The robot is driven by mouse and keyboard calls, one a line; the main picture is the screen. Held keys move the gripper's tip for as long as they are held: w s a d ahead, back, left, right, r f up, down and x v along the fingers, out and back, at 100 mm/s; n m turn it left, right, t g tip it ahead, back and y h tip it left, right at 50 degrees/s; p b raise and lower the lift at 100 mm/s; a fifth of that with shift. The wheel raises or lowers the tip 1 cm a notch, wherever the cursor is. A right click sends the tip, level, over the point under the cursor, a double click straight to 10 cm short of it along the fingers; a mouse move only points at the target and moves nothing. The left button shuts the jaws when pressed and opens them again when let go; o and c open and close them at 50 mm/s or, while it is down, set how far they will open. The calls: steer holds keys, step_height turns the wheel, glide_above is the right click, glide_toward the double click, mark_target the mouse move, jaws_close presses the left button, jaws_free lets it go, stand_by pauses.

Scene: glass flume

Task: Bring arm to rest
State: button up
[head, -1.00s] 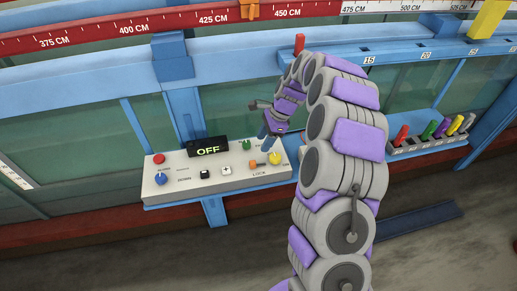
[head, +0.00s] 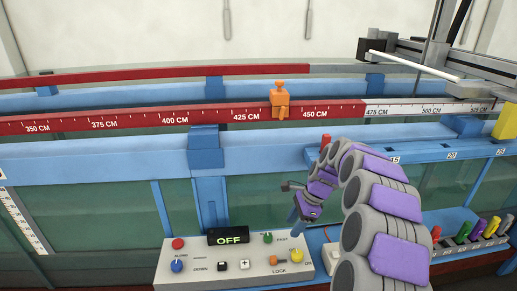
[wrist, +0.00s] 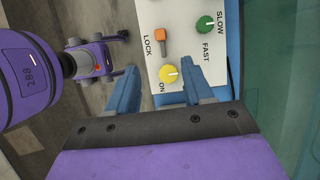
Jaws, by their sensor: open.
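My gripper (head: 298,210) is at the end of my purple and grey arm, just above the right part of the control panel (head: 195,265). In the wrist view my gripper (wrist: 160,85) has its two blue fingers apart, with nothing between them. The yellow knob (wrist: 168,73) shows just beyond the fingertips, turned toward ON; it also shows in the head view (head: 297,256). The orange LOCK switch (wrist: 160,42) and green SLOW/FAST knob (wrist: 204,25) are beside it. The panel's display (head: 228,237) reads OFF.
The blue flume rail and red scale (head: 150,121) run behind the panel. An orange clamp (head: 280,98) sits on the scale near 440 cm. A red peg (head: 325,141) stands near my arm. Several coloured handles (head: 480,230) stand in a rack at right.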

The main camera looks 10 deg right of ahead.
steer(key=s+a+r+n+g+h+b, duration=0.1)
steer(key=s+a+r+n, duration=0.35)
steer(key=s, duration=0.45)
steer(key=s+a+r+n, duration=0.3)
steer(key=s+n, duration=0.2)
steer(key=s, duration=0.4)
steer(key=s+d+f+n+h+b, duration=0.1)
steer(key=s+n, duration=0.3)
steer(key=s, duration=0.8)
steer(key=s+d+f+n+h, duration=0.1)
steer(key=s+n, duration=0.3)
steer(key=s, duration=0.8)
steer(key=shift+s+d+f+g+h+b, duration=0.3)
steer(key=shift+d+g+h+b, duration=0.15)
steer(key=shift+h, duration=0.25)
steer(key=shift+o, duration=0.2)
steer(key=shift+w, duration=0.1)
